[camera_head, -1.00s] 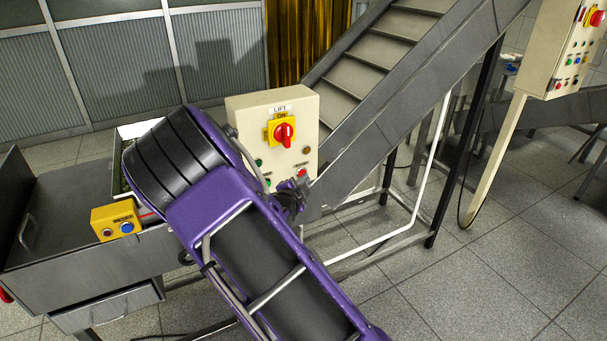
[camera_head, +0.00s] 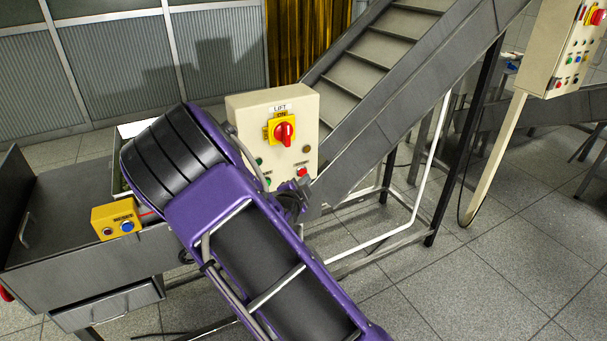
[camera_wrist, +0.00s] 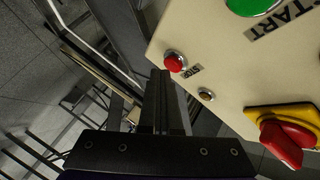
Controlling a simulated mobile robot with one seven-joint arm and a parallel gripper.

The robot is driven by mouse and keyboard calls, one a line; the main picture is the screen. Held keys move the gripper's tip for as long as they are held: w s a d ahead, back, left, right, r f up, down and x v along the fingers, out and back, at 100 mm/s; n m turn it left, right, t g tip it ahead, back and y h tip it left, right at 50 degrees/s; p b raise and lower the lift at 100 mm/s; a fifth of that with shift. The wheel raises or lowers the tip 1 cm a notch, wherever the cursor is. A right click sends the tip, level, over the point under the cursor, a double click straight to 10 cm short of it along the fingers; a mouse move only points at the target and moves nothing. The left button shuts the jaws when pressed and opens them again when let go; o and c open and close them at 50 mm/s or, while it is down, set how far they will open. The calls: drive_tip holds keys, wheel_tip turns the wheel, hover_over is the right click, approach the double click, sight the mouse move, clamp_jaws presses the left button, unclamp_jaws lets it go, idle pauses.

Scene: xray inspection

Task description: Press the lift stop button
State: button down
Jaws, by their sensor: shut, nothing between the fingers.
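The cream lift control box (camera_head: 240,112) stands in the middle of the head view, labelled LIFT, with a red rotary switch on a yellow plate. The red stop button (camera_head: 302,172) is low on its right side. In the wrist view the red stop button (camera_wrist: 174,62) sits beside its STOP label. My gripper (camera_wrist: 161,74) is shut and empty. Its fingertips appear just below and left of the button in the wrist view; I cannot tell whether they touch it. In the head view my gripper (camera_head: 303,192) is partly hidden by my arm, close to the box's lower right corner.
The wrist view also shows a green START button (camera_wrist: 250,4), a small metal button (camera_wrist: 206,94) and the red rotary switch (camera_wrist: 285,142). An inclined conveyor (camera_head: 415,85) rises right of the box. A yellow button box (camera_head: 116,219) is at left.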

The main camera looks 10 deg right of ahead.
drive_tip(key=shift+s+d, duration=0.3)
drive_tip(key=shift+s, duration=0.6)
drive_tip(key=shift+s+d, duration=0.25)
drive_tip(key=shift+s, duration=0.65)
drive_tip(key=shift+s+d, duration=0.3)
drive_tip(key=shift+s, duration=0.6)
